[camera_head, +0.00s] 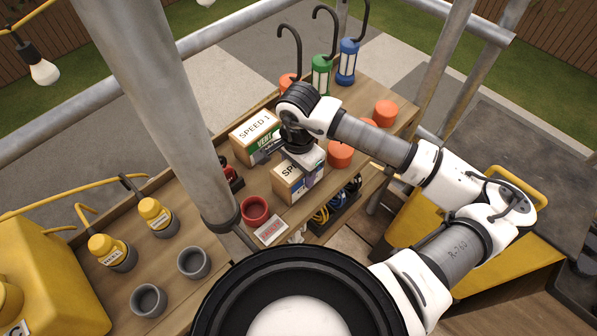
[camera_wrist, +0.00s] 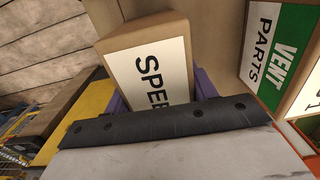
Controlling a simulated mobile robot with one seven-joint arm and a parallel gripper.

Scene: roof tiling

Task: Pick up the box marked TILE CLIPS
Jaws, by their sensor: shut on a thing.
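My gripper (camera_head: 306,163) is shut on a cardboard box (camera_head: 287,191) with a white top label that begins "SPE" and a blue side label. The side label's words are not readable, so I cannot tell if it says TILE CLIPS. In the wrist view the purple fingers (camera_wrist: 162,98) sit on either side of this box (camera_wrist: 150,65), and the wrist body hides its near end. I cannot tell whether the box touches the shelf. A second box (camera_head: 254,134), marked "SPEED 1" on top and "VENT PARTS" on green, stands close behind; it also shows in the wrist view (camera_wrist: 283,55).
Hooked lamps (camera_head: 347,62) stand behind. A metal post (camera_head: 160,90) rises left of the boxes.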

